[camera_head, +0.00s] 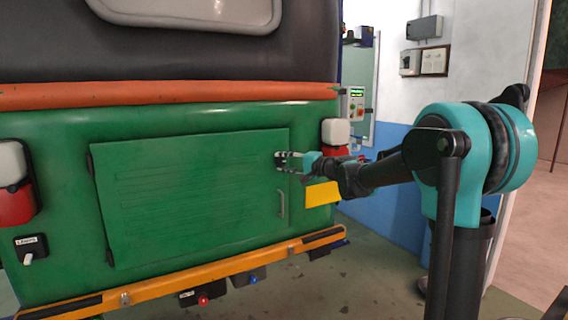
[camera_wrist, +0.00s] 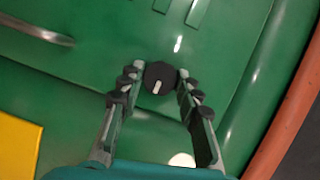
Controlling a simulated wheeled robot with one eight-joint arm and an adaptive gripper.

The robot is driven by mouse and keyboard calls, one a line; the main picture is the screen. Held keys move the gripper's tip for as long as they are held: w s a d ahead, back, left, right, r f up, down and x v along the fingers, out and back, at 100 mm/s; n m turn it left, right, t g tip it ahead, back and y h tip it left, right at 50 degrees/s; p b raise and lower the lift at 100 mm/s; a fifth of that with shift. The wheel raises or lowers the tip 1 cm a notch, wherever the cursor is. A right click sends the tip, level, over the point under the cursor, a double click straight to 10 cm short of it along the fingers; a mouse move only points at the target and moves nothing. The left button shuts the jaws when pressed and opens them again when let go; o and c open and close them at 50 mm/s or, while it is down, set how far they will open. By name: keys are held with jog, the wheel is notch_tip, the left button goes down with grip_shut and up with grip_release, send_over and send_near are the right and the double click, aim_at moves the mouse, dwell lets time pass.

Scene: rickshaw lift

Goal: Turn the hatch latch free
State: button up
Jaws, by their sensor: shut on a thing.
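The green hatch (camera_head: 185,195) is a slatted panel on the back of the green rickshaw, and it lies flush in its frame. The latch (camera_wrist: 160,76) is a round black knob with a white mark, seen in the wrist view between my fingertips. The mark is tilted a little from the picture's vertical. My gripper (camera_wrist: 157,82) is shut on the latch, with one finger on each side of it. In the head view my gripper (camera_head: 284,161) is at the upper right edge of the hatch, and the fingers hide the latch there.
A metal handle (camera_head: 281,204) is on the hatch below my gripper. A yellow plate (camera_head: 322,193) is to its right. An orange bumper (camera_head: 215,268) runs below the hatch. A red and white lamp (camera_head: 335,138) stands close behind my gripper.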

jog(key=o, duration=1.1)
jog(key=shift+o, duration=0.2)
jog(key=shift+d, duration=0.1)
jog(key=f+v, duration=0.1)
jog(key=v, duration=1.1)
jog(key=shift+r, duration=0.45)
